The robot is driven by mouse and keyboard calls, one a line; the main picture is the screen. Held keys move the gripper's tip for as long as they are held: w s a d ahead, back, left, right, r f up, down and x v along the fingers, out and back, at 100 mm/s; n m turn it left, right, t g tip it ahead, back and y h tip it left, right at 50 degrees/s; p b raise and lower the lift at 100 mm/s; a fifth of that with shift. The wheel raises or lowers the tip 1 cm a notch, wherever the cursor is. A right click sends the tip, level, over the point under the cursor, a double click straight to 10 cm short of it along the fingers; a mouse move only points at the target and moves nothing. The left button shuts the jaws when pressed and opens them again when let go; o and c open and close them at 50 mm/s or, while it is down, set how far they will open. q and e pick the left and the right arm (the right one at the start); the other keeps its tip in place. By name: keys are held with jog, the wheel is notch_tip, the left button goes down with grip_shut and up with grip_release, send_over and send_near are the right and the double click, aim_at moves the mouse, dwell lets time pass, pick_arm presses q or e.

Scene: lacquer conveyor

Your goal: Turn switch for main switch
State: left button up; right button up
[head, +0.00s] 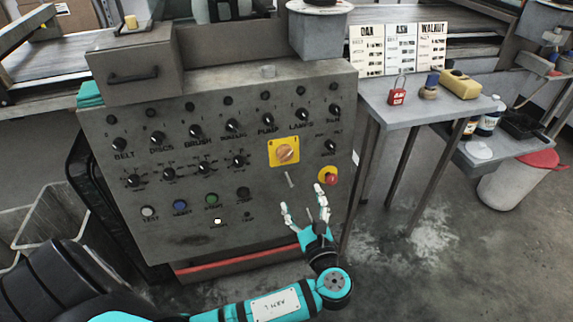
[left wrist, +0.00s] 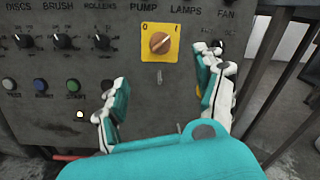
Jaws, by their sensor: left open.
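The main switch (head: 285,152) is an orange rotary knob on a yellow square plate, on the right part of the grey control panel (head: 190,240). It also shows in the left wrist view (left wrist: 159,43), between marks 0 and I, with its handle slanted. My left gripper (head: 304,206) is open and empty, below the switch in the head view. In the left wrist view its two fingers (left wrist: 160,90) stand apart to the lower left and right of the knob. They do not touch it. My right gripper is not in view.
A red emergency button (head: 330,178) on a yellow base sits right of my fingers. Several black knobs and coloured buttons (head: 211,199) cover the panel. A small lever (head: 289,179) lies below the switch. A side table (head: 425,108) stands right, holding a red padlock (head: 397,95).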

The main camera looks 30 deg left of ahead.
aim_at(286, 158)
pick_arm(q)
jog(key=b+x, duration=0.2)
jog(key=x, duration=1.4)
jog(key=shift+w+a, duration=0.3)
jog(key=shift+a, duration=0.1)
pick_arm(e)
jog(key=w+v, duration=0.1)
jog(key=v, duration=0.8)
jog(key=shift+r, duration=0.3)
pick_arm(q)
jog(key=shift+f, duration=0.1)
jog(key=c, duration=1.1)
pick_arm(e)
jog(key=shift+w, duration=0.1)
